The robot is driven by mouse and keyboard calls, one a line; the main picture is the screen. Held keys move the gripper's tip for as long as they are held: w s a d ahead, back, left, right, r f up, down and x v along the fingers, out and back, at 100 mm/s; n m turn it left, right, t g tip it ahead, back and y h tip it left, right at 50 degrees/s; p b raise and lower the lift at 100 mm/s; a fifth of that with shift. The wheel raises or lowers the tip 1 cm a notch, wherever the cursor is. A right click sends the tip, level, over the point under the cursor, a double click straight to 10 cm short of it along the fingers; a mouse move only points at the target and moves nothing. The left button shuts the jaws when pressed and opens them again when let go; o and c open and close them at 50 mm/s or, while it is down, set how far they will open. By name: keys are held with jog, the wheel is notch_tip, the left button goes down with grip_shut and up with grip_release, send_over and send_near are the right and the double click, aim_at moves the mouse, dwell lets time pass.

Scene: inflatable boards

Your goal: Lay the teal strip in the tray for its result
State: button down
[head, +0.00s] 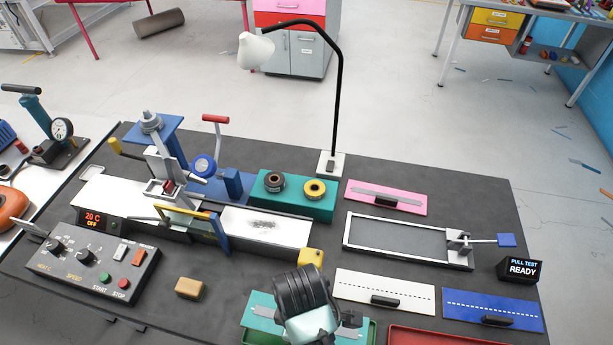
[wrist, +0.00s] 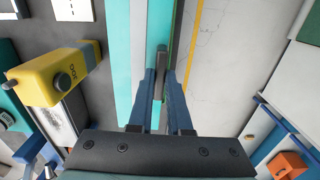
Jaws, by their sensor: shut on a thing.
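The teal strip (head: 262,312) is at the front of the bench in the head view, partly hidden by my gripper (head: 308,318). It carries a grey lengthwise band. In the wrist view my gripper (wrist: 161,75) is shut on the dark handle of the teal strip (wrist: 122,60). A green edge shows just under the strip; I cannot tell whether the strip touches it.
A pink strip (head: 360,190) lies behind the tray. A white strip (head: 350,285) and a blue strip (head: 530,312) lie in front. A red tray (head: 430,338) is at the front edge. A lamp (head: 338,90) stands behind. A yellow block (head: 311,260) is near my gripper.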

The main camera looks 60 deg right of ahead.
jog(key=shift+s+d+f, duration=0.2)
jog(key=shift+s+d, duration=0.05)
jog(key=shift+s, duration=0.15)
notch_tip(320, 180, down, 10)
jog(key=shift+r, duration=0.15)
jog(key=c, duration=0.8)
grip_release()
jog(key=shift+c, duration=0.2)
